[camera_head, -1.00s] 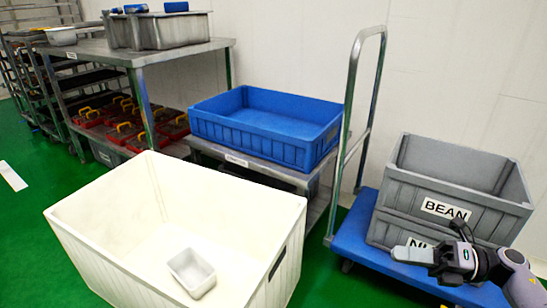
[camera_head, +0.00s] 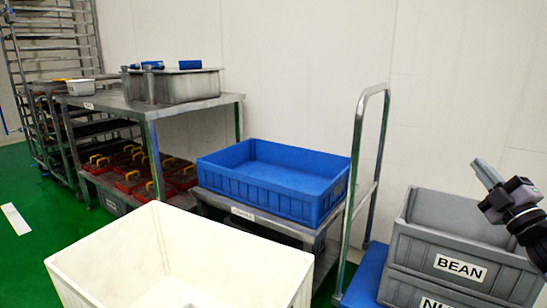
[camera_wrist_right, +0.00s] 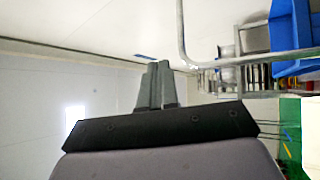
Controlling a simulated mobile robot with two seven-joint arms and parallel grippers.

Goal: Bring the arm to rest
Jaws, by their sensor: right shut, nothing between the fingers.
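My right gripper (camera_head: 487,173) is at the right edge of the head view, raised in front of the grey BEAN crate's (camera_head: 461,268) upper part and pointing up and to the left. Its grey fingers are together with nothing between them. In the right wrist view the fingers (camera_wrist_right: 156,86) also show closed and empty, with the wall and ceiling behind them. My left gripper is in neither view.
A large white bin (camera_head: 190,232) stands in front. An empty blue crate (camera_head: 270,203) sits on a low table. The blue cart's metal handle (camera_head: 362,150) rises beside it. A steel table (camera_head: 150,106) with a metal container (camera_head: 180,88) stands behind left. Green floor shows at left.

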